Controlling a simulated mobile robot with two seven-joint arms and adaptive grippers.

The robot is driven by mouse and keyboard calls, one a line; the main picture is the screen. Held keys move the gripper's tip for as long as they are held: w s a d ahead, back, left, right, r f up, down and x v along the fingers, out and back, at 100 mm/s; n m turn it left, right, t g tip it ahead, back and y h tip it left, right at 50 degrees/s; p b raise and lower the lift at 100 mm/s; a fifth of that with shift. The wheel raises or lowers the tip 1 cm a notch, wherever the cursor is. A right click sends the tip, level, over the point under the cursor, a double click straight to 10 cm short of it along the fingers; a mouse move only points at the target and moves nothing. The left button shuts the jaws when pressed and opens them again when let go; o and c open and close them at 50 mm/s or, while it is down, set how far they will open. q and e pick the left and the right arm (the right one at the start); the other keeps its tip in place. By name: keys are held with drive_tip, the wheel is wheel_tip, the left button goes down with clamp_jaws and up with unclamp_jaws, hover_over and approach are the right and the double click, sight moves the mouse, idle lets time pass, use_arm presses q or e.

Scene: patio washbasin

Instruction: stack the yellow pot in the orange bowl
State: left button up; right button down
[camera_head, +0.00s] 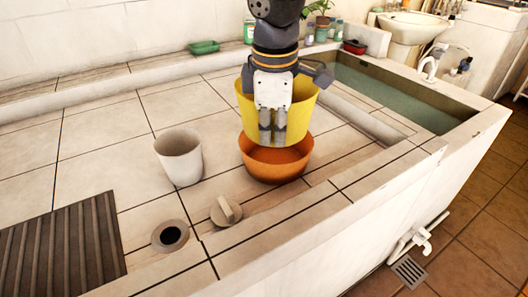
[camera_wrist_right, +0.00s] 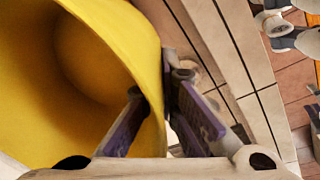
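The yellow pot (camera_head: 303,112) is upright over the orange bowl (camera_head: 274,168), with its lower end at the level of the bowl's rim. I cannot tell whether its base is inside the bowl or just above it. My right gripper (camera_head: 272,138) is shut on the pot's near wall from above. In the right wrist view the yellow pot (camera_wrist_right: 105,50) fills the left side, and its wall runs between the two fingers of the gripper (camera_wrist_right: 165,120). The inside of the bowl is mostly hidden by the pot and fingers. My left gripper is not in view.
A white cup (camera_head: 180,158) stands left of the bowl. A round beige stopper (camera_head: 226,211) and a drain hole (camera_head: 170,236) lie in front. A dark slatted mat (camera_head: 62,250) is at the lower left. A water-filled basin (camera_head: 400,95) is at the right.

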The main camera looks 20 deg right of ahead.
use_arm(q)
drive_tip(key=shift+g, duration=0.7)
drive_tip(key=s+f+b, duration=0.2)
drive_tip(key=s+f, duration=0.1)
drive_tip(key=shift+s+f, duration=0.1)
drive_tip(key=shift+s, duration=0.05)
use_arm(e)
drive_tip(key=w+d+f, duration=0.4)
drive_tip(key=w+f, duration=0.4)
drive_tip(key=f, duration=0.3)
drive_tip(key=shift+w+d, duration=0.15)
drive_tip(key=shift+w, duration=0.05)
drive_tip(key=shift+f, duration=0.15)
drive_tip(key=shift+f, duration=0.45)
drive_tip(key=c, duration=2.1)
unclamp_jaws()
